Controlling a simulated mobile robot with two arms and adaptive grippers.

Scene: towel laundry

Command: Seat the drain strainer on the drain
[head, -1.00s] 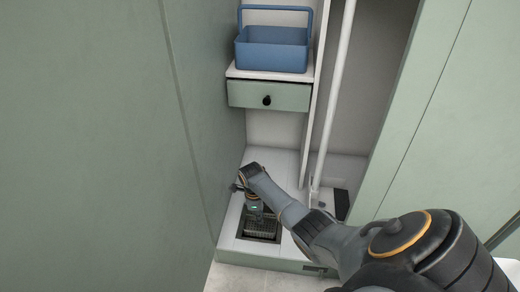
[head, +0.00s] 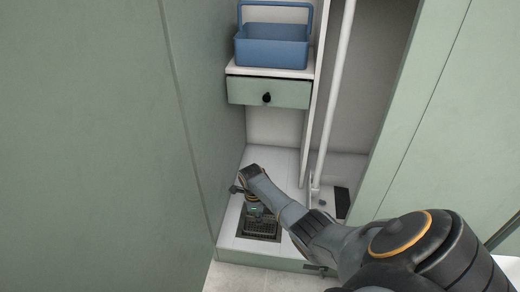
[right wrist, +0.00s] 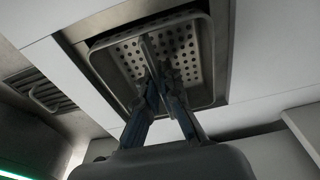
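The drain strainer is a square, perforated metal tray with an upright grip in its middle; in the right wrist view it (right wrist: 190,42) fills the upper middle. My right gripper (right wrist: 156,82) is shut on that grip. The drain (right wrist: 82,28) is a square metal-framed opening in the floor behind the strainer. A dark gap shows along the strainer's left side, where it looks slightly askew to the frame. In the head view the strainer (head: 263,227) is under my right gripper (head: 256,211), over the drain (head: 246,237); I cannot tell whether it touches the frame. My left gripper is out of view.
A green panel (head: 195,120) stands close on the left. A drawer (head: 290,94) with a blue basket (head: 272,48) on top is above and behind. A white pole (head: 335,95) rises to the right. A slotted grate (right wrist: 38,90) shows in the right wrist view.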

